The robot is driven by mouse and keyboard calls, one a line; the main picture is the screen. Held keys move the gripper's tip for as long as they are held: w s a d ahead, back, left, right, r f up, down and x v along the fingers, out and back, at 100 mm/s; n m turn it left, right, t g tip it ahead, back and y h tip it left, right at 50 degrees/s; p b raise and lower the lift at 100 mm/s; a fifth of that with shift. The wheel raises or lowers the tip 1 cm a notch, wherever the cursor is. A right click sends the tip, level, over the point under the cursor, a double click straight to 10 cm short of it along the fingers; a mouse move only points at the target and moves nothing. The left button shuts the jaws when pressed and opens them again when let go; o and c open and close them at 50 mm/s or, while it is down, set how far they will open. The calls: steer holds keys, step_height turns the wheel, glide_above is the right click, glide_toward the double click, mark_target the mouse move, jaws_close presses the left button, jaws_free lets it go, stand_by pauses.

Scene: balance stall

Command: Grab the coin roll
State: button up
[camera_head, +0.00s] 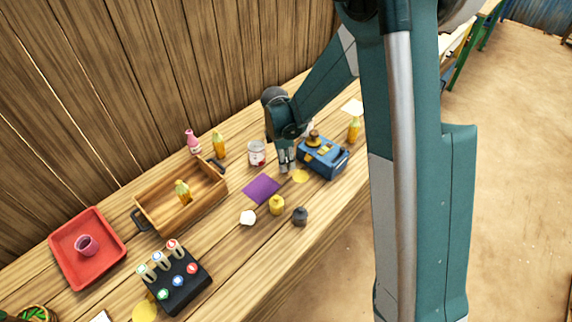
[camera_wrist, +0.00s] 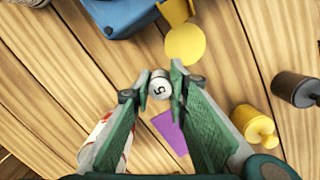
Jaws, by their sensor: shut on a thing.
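A small whitish-grey cylinder marked "5" (camera_wrist: 160,88), which looks like the coin roll, sits between the fingertips of my gripper (camera_wrist: 160,85) in the wrist view. The fingers are shut on it from both sides, and its marked end faces the camera. In the head view my gripper (camera_head: 286,166) points down over the wooden table, between a white-and-red can and a blue box. The roll cannot be told apart from the fingers there. Whether it touches the table is unclear.
The blue box (camera_head: 323,157) stands right of my gripper, the can (camera_head: 257,153) left. A yellow disc (camera_head: 300,176), purple sheet (camera_head: 261,189), yellow weight (camera_head: 276,205) and dark weight (camera_head: 300,217) lie nearby. A wooden crate (camera_head: 156,229) and red tray (camera_head: 62,262) are further left.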

steer(key=shift+r+p, duration=0.5)
steer(key=shift+r, duration=3.75)
